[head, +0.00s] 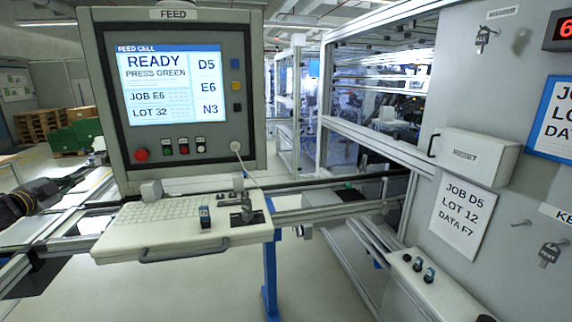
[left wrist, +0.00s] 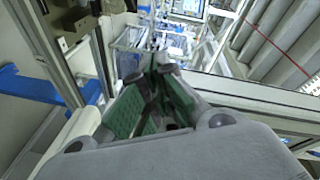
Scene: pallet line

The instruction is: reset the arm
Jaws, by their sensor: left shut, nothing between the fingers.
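My left gripper (head: 98,160) comes in at the left edge of the head view, with my dark left forearm behind it. It is beside the lower left of the feed panel (head: 259,100), over the rails left of the keyboard. In the left wrist view my left gripper's fingers (left wrist: 162,64) are together at the tips, with nothing seen between them. Their inner sides look green. My right gripper is in neither view.
The panel's screen (head: 168,84) reads READY, PRESS GREEN. A keyboard shelf (head: 180,246) juts out below it. A grey wall with a JOB D5 sheet (head: 463,217) and a small box (head: 474,157) stands at right. Open floor (head: 190,285) shows below the shelf.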

